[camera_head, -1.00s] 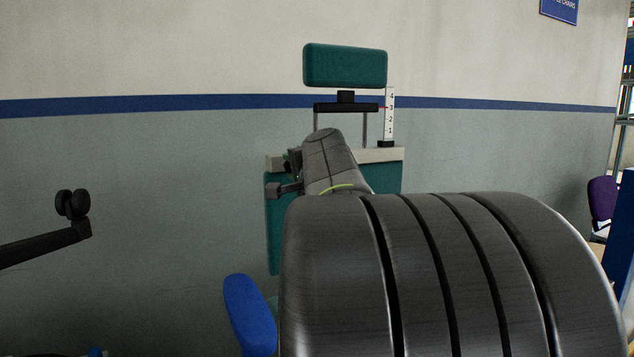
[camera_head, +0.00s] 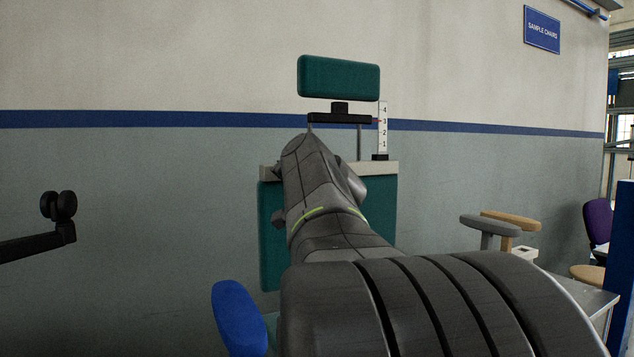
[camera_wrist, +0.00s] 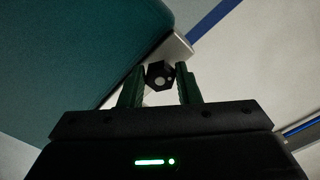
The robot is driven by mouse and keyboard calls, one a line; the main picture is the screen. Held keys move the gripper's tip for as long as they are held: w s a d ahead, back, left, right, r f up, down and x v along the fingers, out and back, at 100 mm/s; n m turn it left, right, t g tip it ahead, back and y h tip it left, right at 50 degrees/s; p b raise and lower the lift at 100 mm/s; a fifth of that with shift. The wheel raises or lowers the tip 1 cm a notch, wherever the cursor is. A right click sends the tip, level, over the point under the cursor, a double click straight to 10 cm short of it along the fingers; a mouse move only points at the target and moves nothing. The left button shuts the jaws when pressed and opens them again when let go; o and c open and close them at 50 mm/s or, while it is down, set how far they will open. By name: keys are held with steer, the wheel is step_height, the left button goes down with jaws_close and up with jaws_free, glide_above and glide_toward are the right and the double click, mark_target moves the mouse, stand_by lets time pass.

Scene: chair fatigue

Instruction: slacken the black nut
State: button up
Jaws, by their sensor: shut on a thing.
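The black nut (camera_wrist: 158,75), six-sided with a pale round centre, sits between the two green fingers of my gripper (camera_wrist: 160,85) in the wrist view. My gripper is shut on it. In the head view my arm hides both nut and gripper. The teal headrest (camera_head: 338,78) stands on a black crossbar (camera_head: 338,119) with two thin posts above the beige top bar (camera_head: 380,168) of the teal backrest (camera_head: 378,212). A white scale (camera_head: 382,130) numbered 1 to 4 stands beside it, with a small red mark near 3.
A blue armrest (camera_head: 238,318) is low beside my arm. A black bar with wheels (camera_head: 58,206) juts in from the left. Loose armrests (camera_head: 500,228) lie at the right, near a purple chair (camera_head: 597,222).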

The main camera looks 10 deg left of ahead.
stand_by(0.4)
steer(key=o, duration=1)
steer(key=shift+s, duration=0.15)
